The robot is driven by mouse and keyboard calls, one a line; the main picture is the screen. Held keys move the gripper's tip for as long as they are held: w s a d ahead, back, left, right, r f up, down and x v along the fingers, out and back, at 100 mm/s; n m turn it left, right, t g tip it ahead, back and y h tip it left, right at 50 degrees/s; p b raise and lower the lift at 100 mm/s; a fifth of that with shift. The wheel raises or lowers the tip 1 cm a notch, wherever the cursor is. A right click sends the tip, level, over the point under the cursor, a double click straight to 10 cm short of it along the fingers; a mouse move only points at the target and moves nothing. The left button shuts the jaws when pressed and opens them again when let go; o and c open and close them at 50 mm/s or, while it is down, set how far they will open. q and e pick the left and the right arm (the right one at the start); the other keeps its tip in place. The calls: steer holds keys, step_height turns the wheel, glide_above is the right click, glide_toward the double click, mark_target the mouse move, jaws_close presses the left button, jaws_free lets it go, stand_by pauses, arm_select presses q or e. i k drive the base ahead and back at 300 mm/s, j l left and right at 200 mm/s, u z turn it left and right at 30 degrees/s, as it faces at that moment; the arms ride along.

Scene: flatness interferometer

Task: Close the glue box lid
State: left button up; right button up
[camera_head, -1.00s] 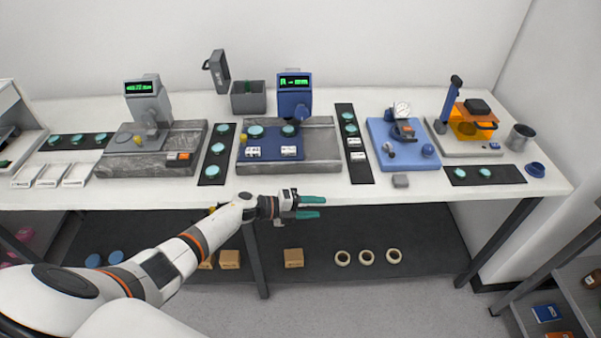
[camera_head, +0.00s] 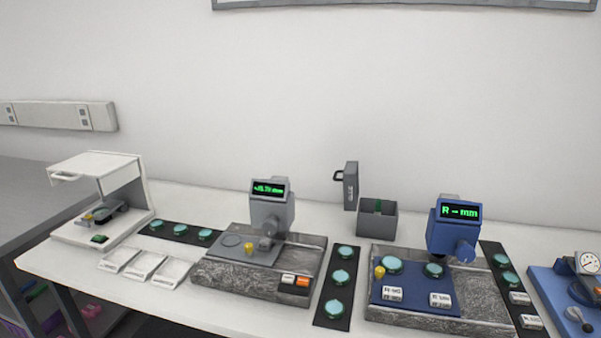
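The glue box (camera_head: 377,221) is a dark grey open-topped box at the back of the white table, against the wall. Its lid (camera_head: 350,186) is a grey panel with lettering and a handle-like edge, standing upright at the box's left side, so the box is open. A small green thing (camera_head: 378,206) shows inside the box; I cannot tell what it is. Neither of my grippers is in view.
A grey gauge with a green display (camera_head: 270,205) stands left of the box, and a blue gauge (camera_head: 454,228) stands right of it in front. Mats with teal discs (camera_head: 340,277) lie between them. A white open cabinet (camera_head: 100,165) stands at the far left.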

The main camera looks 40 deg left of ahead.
mark_target(351, 179)
steer(key=i+j, duration=0.1)
steer(key=j, duration=0.35)
steer(key=i+j+u, duration=0.15)
steer(key=j, duration=0.75)
steer(key=i+j+u, duration=0.15)
steer(key=j, duration=0.25)
steer(key=k+l+z, duration=0.25)
steer(key=k, duration=0.25)
